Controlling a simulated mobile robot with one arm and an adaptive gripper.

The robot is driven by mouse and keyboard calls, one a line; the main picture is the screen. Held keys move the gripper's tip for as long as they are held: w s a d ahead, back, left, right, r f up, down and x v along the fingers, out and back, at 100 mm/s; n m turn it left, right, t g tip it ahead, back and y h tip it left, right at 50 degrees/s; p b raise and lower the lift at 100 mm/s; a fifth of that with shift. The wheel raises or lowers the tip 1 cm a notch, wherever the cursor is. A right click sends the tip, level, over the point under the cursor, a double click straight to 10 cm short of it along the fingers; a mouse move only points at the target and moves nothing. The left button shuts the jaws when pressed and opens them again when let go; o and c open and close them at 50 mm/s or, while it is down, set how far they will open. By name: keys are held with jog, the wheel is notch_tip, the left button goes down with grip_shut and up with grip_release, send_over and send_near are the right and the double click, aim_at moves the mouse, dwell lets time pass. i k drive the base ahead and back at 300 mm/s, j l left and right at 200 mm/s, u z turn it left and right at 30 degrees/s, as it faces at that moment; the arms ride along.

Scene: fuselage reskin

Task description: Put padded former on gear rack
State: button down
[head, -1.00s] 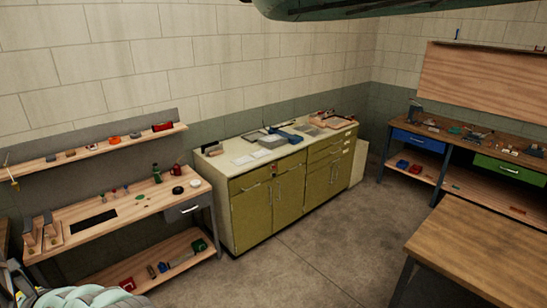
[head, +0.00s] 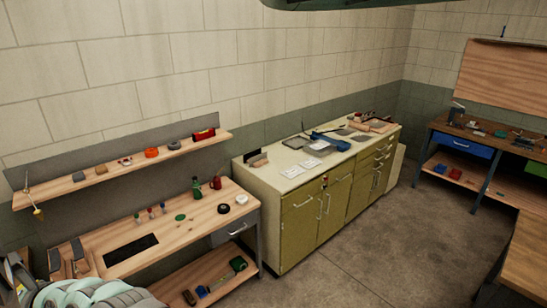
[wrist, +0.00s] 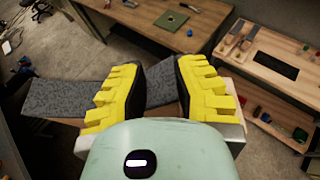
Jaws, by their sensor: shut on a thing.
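In the wrist view, my gripper (wrist: 161,74) has yellow ribbed fingers and is shut on the padded former (wrist: 65,98). The former is a long piece with a speckled dark grey padded face and a paler edge beneath. It reaches out to the left past the fingers, and part of it shows between them. The fingers and my wrist hide its right part. In the head view, neither the gripper's fingers nor the former can be made out. I cannot tell which thing in view is the gear rack.
A wooden bench with a black mat (head: 131,255) and an upper shelf (head: 118,170) stands at left. Beside it is an olive cabinet (head: 300,226) with papers and tools on top. Another workbench (head: 470,146) is at right. Bare floor (head: 385,255) lies between.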

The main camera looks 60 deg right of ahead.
aim_at(131, 248)
jog(key=i+j+z, duration=0.1)
jog(key=i+z, duration=0.25)
jog(key=i, duration=0.15)
jog(key=i+j+z, duration=0.2)
jog(key=i+z, duration=0.15)
jog(key=i+j+z, duration=0.35)
jog(key=i, duration=0.2)
jog(key=i+j+z, duration=0.45)
jog(key=j+z, duration=0.2)
jog(key=i+j+z, duration=0.2)
jog(key=j+z, duration=0.15)
jog(key=i+j+z, duration=0.1)
jog(key=j+z, duration=0.6)
jog(key=j, duration=0.15)
jog(key=i, duration=0.05)
